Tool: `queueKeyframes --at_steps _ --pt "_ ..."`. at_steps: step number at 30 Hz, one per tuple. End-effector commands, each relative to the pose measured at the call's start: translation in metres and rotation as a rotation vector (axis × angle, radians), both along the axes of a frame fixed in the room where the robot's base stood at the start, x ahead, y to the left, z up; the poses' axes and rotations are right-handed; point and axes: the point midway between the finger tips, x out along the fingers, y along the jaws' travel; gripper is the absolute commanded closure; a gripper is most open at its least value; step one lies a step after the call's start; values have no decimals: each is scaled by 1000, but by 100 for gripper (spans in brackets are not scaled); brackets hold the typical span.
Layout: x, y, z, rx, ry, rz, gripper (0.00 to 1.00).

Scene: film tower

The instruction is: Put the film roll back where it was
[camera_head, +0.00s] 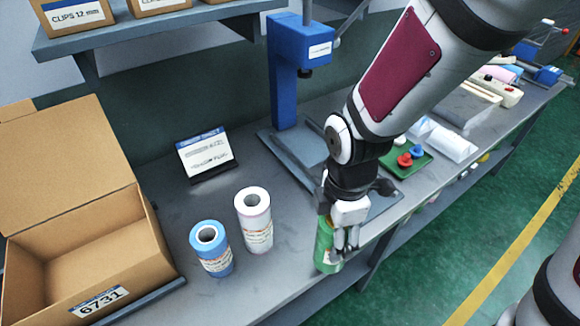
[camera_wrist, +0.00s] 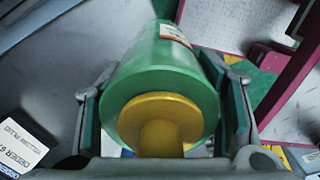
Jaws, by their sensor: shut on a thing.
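A green film roll (camera_head: 325,240) is in my gripper (camera_head: 343,240), near the front edge of the grey bench. In the wrist view the green roll (camera_wrist: 165,75) lies between the two fingers of my gripper (camera_wrist: 165,115), with a yellow round piece (camera_wrist: 158,118) at its near end. The gripper is shut on the roll. A blue roll (camera_head: 212,250) and a white roll (camera_head: 254,220) stand upright on the bench to the left of it. In the head view I cannot tell whether the green roll touches the bench.
An open cardboard box (camera_head: 85,225) labelled 6731 stands at the left. A small sign (camera_head: 205,155) stands behind the rolls. A blue press (camera_head: 290,60) stands behind my arm. A green tray (camera_head: 408,160) with red and blue pieces lies to the right.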

Motion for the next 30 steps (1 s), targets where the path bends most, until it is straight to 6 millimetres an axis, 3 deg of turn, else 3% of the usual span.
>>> queueKeyframes --at_steps 15,26,30 --pt "99 61 -10 -1 -2 0 88" --pt "125 76 -13 0 -2 -1 88" --pt "125 77 -26 -2 3 -1 88"
